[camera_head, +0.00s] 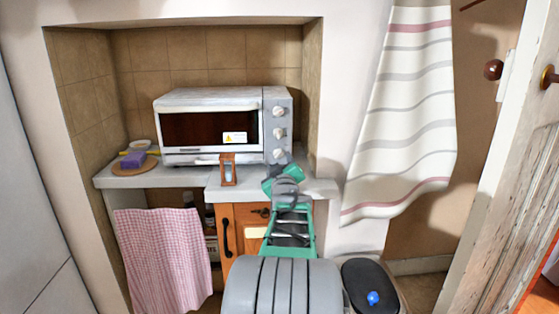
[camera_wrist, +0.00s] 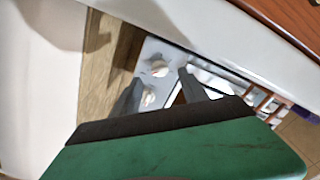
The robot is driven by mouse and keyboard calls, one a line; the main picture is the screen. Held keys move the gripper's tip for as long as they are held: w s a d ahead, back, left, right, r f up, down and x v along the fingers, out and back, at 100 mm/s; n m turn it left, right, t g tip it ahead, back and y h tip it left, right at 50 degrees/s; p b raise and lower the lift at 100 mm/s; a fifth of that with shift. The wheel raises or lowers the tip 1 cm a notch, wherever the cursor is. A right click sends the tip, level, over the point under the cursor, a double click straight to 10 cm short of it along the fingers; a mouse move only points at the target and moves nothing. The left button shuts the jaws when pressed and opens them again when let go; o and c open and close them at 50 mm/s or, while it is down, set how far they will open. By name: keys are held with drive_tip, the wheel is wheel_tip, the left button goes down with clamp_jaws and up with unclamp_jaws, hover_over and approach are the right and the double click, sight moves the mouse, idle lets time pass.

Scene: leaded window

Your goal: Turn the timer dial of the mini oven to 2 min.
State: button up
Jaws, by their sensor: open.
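The mini oven (camera_head: 210,98) stands on the counter in the tiled alcove, its door shut. Its grey right-hand panel carries three pale dials in a column: top (camera_head: 279,111), middle (camera_head: 279,133) and bottom (camera_head: 279,154). I cannot read their markings or tell which is the timer. My gripper (camera_head: 283,176) is just in front of and below the bottom dial in the head view; its fingertips are unclear there. In the wrist view my gripper (camera_wrist: 160,77) has its fingers apart, with the oven panel and two dials beyond them, one showing between the fingertips (camera_wrist: 155,69). No contact shows.
A small wooden-framed hourglass-like object (camera_head: 228,170) stands before the oven door. A striped curtain (camera_head: 404,110) hangs right of the alcove. A checked cloth (camera_head: 163,255) hangs below the counter.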

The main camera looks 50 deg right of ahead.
drive_tip(key=v, duration=0.3)
